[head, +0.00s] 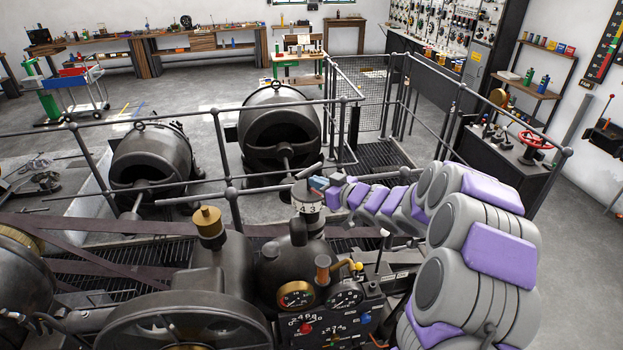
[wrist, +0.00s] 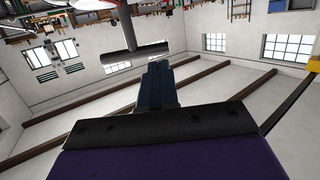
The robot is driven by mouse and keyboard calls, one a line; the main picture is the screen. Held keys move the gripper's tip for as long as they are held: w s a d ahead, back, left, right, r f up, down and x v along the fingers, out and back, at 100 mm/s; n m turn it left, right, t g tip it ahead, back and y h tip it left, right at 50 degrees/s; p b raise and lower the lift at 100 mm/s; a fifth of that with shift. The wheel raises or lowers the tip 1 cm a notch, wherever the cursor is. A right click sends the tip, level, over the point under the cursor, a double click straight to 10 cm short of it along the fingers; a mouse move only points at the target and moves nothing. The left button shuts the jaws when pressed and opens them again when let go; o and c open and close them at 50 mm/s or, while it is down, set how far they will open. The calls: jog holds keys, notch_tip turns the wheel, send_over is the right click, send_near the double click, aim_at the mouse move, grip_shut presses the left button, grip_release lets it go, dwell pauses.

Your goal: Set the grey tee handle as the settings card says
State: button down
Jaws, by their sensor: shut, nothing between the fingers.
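The grey tee handle (head: 307,171) is a short bar, slanted in the head view, above a pale numbered dial (head: 308,203) showing 4 and 3 on its near side. In the wrist view, the tee handle (wrist: 137,58) is a dark grey crossbar on a stem, just beyond my fingertips. My gripper (head: 318,184) is shut and empty, close beside the bar; I cannot tell if they touch. Its closed blue fingers show in the wrist view (wrist: 158,70). I cannot make out a readable settings card in either view.
A brass-capped cylinder (head: 207,222) stands left of the dial. Railings (head: 250,190) run behind the machine. Two dark dynamos (head: 150,160) stand beyond them, with open floor farther back.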

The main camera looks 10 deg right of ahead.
aim_at(302, 177)
jog(key=x, duration=0.3)
jog(key=shift+w+p, duration=0.1)
jog(key=shift+p, duration=0.2)
jog(key=shift+w+d+f, duration=0.1)
jog(key=shift+w, duration=0.2)
jog(key=shift+w+a+f+b, duration=0.1)
jog(key=shift+w+a+b, duration=0.05)
jog(key=shift+a+b, duration=0.25)
jog(key=shift+w+a+m+h+b, duration=0.1)
jog(key=shift+w+m+h+b, duration=0.05)
jog(key=shift+m+h+b, duration=0.2)
